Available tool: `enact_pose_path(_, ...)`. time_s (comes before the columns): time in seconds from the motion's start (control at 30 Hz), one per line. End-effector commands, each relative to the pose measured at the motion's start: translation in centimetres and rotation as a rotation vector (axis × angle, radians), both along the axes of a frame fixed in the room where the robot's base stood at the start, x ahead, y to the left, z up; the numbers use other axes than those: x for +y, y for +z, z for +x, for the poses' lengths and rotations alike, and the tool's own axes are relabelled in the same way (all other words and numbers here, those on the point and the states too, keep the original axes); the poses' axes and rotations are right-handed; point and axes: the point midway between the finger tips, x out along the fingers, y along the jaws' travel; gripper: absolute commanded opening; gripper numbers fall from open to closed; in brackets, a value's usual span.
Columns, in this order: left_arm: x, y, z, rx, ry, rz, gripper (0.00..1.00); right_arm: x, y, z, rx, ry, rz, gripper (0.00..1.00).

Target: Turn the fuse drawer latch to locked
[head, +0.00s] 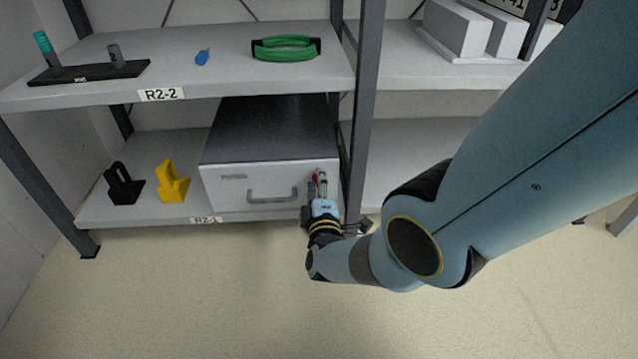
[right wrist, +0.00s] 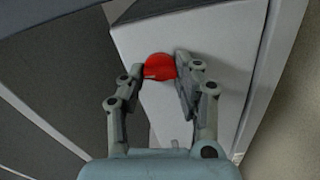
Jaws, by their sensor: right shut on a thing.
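The fuse drawer unit (head: 250,172) is a grey box with a dark top, on the lower shelf. Its front has a bar handle (head: 273,194). The red latch (head: 315,176) is at the right end of the front; in the right wrist view it is a round red knob (right wrist: 159,67). My right gripper (head: 320,182) reaches the drawer front from below. Its two fingers sit on either side of the red latch and are shut on it. The fingers partly hide the latch, and I cannot tell its locked mark. My left gripper is not in view.
A dark shelf post (head: 364,110) stands just right of the drawer unit. A yellow holder (head: 172,182) and a black holder (head: 122,184) stand left of it. The floor in front is clear.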

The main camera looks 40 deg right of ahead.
Motion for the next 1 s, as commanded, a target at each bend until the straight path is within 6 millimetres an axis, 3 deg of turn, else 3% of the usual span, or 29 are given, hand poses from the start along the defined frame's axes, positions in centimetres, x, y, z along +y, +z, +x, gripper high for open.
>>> enact_pose_path(0.4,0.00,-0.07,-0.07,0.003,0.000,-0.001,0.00,0.05,-0.11,-0.02,0.093,0.000,-0.148,0.00)
enact_pose_path(0.93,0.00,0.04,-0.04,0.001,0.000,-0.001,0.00,0.05,-0.15,-0.04,0.105,0.001,-0.167,0.00)
enact_pose_path(0.97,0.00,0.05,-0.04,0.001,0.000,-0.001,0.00,0.05,-0.15,-0.04,0.105,0.001,-0.167,0.35)
enact_pose_path(1.0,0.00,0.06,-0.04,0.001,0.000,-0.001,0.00,0.05,-0.15,-0.04,0.105,0.001,-0.167,0.40)
